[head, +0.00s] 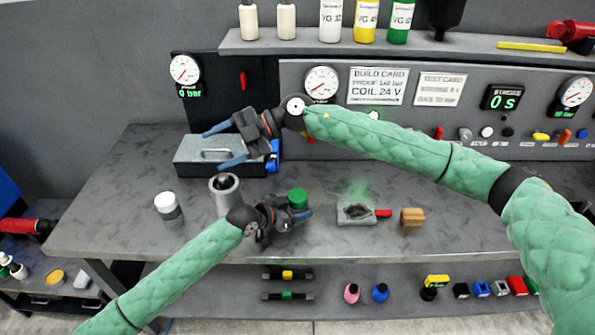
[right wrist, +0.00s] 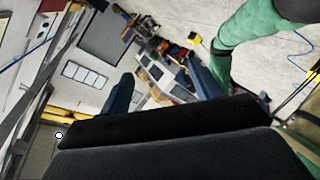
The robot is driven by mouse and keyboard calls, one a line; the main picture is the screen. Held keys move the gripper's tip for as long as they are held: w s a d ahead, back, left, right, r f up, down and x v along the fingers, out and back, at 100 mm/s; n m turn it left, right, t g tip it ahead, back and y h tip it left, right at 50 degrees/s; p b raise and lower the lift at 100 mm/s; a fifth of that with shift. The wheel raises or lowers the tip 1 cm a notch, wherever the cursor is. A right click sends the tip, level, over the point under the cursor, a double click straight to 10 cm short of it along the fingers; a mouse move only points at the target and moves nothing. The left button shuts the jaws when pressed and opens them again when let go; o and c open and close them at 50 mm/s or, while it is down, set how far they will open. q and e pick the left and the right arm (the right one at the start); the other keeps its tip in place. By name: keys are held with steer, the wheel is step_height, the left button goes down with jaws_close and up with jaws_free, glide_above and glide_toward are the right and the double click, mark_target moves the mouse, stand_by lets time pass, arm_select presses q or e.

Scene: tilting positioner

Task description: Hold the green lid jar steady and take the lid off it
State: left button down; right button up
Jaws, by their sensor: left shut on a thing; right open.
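The jar with the green lid (head: 298,196) stands at the middle of the bench in the head view. The green lid is on top, and most of the jar's body is hidden by my left gripper (head: 296,214). My left gripper is shut on the jar, below the lid. My right gripper (head: 218,147) is open and empty, up and to the left of the jar, in front of the grey box. Its two blue fingers are spread in the right wrist view (right wrist: 160,88), with nothing between them; the jar is not in that view.
A white-lidded jar (head: 168,206) and a grey cylinder (head: 225,198) stand left of the green-lidded jar. A grey box (head: 190,158) lies behind. A grey tray (head: 352,217) with dark contents and a tan block (head: 412,217) lie to the right. The bench's left end is clear.

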steer(key=d+f+n+h, duration=0.3)
steer(key=d+f+h, duration=0.1)
steer(key=f+h, duration=0.15)
steer(key=n+t+h, duration=0.1)
steer(key=t+h, duration=0.3)
steer(key=h, duration=0.4)
glide_above(298, 195)
step_height(298, 195, down, 7)
steer(key=shift+w+r, duration=0.1)
steer(key=shift+r, duration=0.1)
steer(key=shift+f, duration=3.95)
steer(key=c, duration=0.8)
steer(key=o, duration=1.1)
